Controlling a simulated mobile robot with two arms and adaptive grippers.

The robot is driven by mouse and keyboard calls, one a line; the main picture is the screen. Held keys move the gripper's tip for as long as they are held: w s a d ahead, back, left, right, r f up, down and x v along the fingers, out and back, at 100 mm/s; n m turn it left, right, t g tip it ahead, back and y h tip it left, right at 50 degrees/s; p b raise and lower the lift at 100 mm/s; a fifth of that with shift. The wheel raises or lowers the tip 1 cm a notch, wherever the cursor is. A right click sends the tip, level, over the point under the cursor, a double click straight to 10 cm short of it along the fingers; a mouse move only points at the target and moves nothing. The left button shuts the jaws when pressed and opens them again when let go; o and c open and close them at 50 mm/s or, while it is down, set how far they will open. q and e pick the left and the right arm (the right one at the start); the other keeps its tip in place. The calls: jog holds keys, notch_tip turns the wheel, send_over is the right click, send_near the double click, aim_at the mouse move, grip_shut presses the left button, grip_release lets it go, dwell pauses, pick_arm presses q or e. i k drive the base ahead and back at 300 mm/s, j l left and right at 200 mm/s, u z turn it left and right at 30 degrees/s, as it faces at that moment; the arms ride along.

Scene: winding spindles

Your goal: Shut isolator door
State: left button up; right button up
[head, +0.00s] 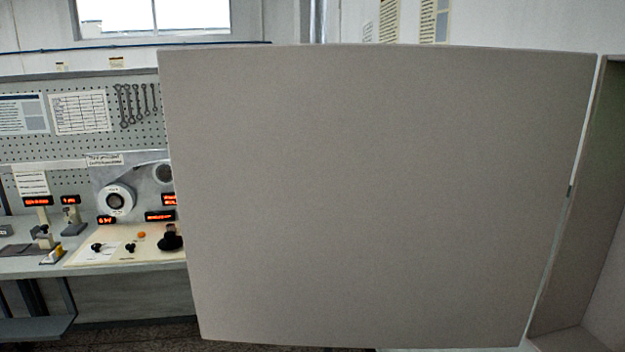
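The isolator door (375,195) is a large plain grey-beige panel that fills most of the head view. It stands swung open, with its right edge by the side of the isolator cabinet (590,190) at the far right. A narrow light gap and a small dark piece, perhaps a hinge, show along that edge. The visible part of the cabinet's inside looks empty. Neither of my grippers is in view.
A workbench (100,262) with a control panel, knobs and red displays stands behind at the left, under a pegboard (90,140) with hanging wrenches (135,105). The door hides its right part. A strip of dark floor (140,335) shows below.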

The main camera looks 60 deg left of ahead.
aim_at(346, 194)
jog(key=k+j+u, duration=0.15)
jog(key=j, duration=0.85)
jog(key=j+u, duration=0.15)
jog(key=j, duration=0.9)
jog(key=j+z, duration=1.35)
jog(key=z, duration=0.2)
jog(key=k, duration=0.05)
